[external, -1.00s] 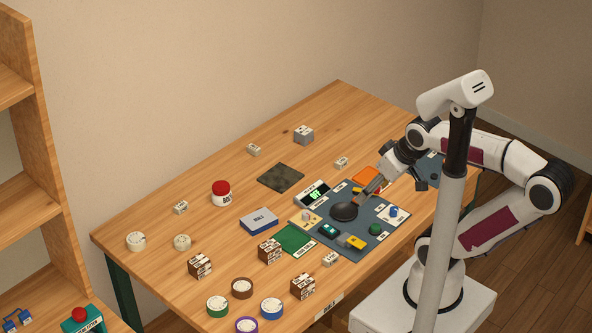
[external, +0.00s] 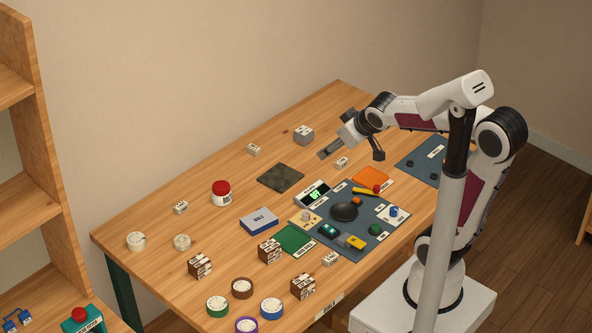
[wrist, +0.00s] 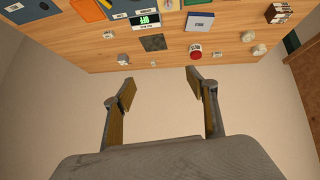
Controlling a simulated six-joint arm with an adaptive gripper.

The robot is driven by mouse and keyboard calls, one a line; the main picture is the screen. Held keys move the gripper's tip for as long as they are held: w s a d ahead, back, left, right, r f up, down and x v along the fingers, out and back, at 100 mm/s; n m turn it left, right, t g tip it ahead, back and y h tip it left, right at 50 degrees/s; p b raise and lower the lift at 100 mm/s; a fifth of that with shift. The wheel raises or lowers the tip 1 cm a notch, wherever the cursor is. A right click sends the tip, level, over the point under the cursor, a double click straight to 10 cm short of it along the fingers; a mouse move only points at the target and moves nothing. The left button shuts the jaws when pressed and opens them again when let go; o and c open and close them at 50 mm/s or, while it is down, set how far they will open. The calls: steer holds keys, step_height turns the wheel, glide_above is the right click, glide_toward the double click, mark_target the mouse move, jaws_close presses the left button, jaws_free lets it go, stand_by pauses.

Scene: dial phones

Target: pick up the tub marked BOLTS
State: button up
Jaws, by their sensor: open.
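A white tub with a red lid (external: 221,193) stands upright on the left half of the table. Its label is too small to read fully, but seems to start with "BO". In the wrist view the red-lidded tub (wrist: 196,54) is at the top, just beyond the right fingertip. My gripper (external: 326,153) is raised above the back part of the table, to the right of the tub and well apart from it. In the wrist view my gripper (wrist: 160,85) has its fingers spread, with nothing between them.
A grey cube (external: 303,134) and a dark square mat (external: 280,178) lie near my gripper. A blue-and-white box (external: 258,221) is to the tub's lower right. A blue-grey board (external: 350,250) holds several small items. Brown boxes and coloured rings stand at the front. Bare wood surrounds the tub.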

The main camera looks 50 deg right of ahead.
steer(key=w+d+f+n+t+y, duration=0.1)
steer(key=w+f+n+t, duration=0.15)
steer(key=w, duration=0.85)
steer(key=w+f+n+t+y, duration=0.1)
steer(key=w+f, duration=0.3)
steer(key=w, duration=0.8)
steer(key=n+y, duration=0.3)
steer(key=y, duration=0.4)
glide_toward(222, 193)
steer(key=w, duration=0.1)
steer(key=w+d, duration=0.1)
steer(key=w, duration=0.2)
steer(key=shift+w+d+f, duration=0.1)
steer(key=shift+w+d, duration=0.15)
steer(key=shift+d, duration=0.1)
steer(key=shift+s+a+f+y, duration=0.2)
steer(key=shift+a+f+y, duration=0.15)
steer(key=shift+f, duration=0.35)
steer(key=shift+w, duration=0.1)
steer(key=shift+x, duration=1.3)
